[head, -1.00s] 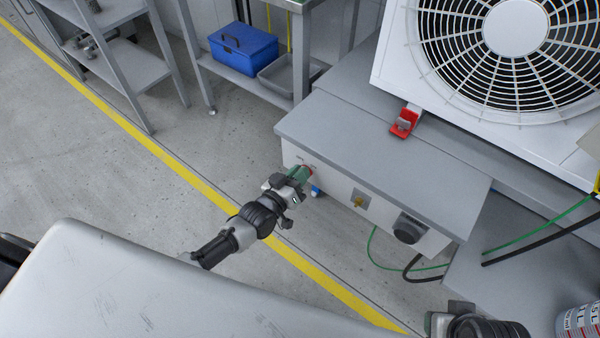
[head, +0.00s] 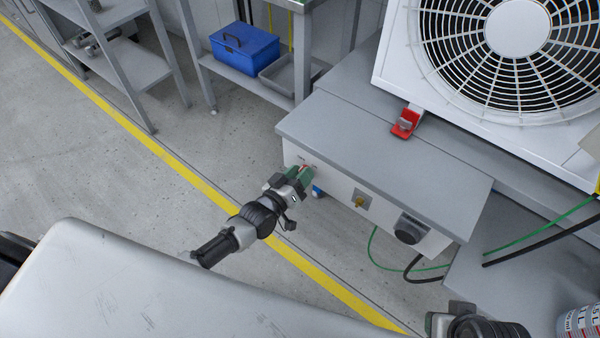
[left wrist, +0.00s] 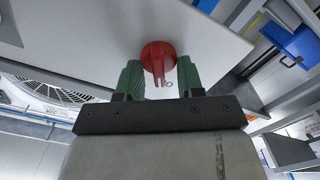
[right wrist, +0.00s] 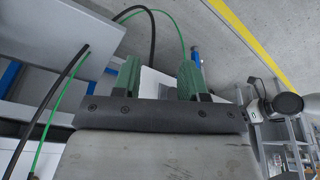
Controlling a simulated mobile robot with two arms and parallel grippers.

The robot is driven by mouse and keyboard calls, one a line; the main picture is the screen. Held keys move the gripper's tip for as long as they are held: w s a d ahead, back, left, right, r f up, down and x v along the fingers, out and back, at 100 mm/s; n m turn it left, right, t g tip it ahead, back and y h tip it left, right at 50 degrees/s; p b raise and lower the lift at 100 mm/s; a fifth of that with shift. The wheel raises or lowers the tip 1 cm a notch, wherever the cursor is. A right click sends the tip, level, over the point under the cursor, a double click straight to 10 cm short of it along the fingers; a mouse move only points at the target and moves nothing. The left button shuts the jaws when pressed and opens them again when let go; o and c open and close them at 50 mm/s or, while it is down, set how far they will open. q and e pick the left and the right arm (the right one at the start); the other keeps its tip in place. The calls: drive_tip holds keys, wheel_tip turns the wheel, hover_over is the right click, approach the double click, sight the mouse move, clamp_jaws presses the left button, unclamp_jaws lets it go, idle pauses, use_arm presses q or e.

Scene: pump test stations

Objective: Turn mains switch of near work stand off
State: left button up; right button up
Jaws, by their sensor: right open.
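The mains switch is a round red knob (left wrist: 158,57) with a raised grip bar, on the pale front panel (head: 335,186) of the near work stand. In the left wrist view the left gripper's green fingers (left wrist: 158,80) are apart, one on each side of the knob, with gaps beside the grip bar. A small round mark shows beside the bar. My right gripper (right wrist: 160,80) is open with nothing held between its fingers, low at the right of the head view.
The panel also carries a brass-coloured fitting (head: 360,201) and a black round knob (head: 408,229). Green and black cables hang below and right. Open floor lies left, beyond a yellow line (head: 185,150).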

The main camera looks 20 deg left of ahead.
use_arm(q)
drive_tip(key=p+v, duration=0.2)
drive_tip(key=v, duration=0.8)
drive_tip(key=shift+s, duration=0.4)
use_arm(e)
drive_tip(key=x, duration=0.5)
drive_tip(key=shift+a, duration=0.1)
use_arm(q)
drive_tip(key=shift+a, duration=0.1)
